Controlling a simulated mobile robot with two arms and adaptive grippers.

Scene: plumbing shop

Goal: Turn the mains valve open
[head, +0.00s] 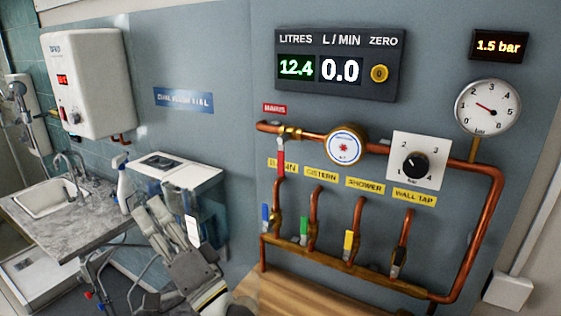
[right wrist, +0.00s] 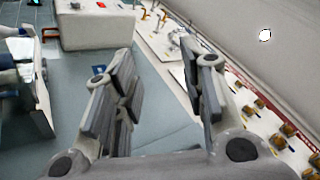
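The mains valve (head: 290,132) is a brass body on the upper horizontal copper pipe, under a red tag in the head view. Its red lever (head: 281,157) hangs straight down, across the pipe. My right gripper (head: 160,212) is low and left of the valve in the head view, well apart from it and in front of the clear tank. In the right wrist view my right gripper (right wrist: 160,75) has its two fingers spread with nothing between them. The valve cannot be made out in that view. My left gripper is not in view.
Four branch levers, blue (head: 265,218), green (head: 304,230), yellow (head: 349,244) and black (head: 398,258), hang below. The flow display (head: 340,68) reads 0.0 L/min and the pressure display (head: 498,46) 1.5 bar. A sink counter (head: 75,225) stands left; a wooden surface (head: 300,285) lies below.

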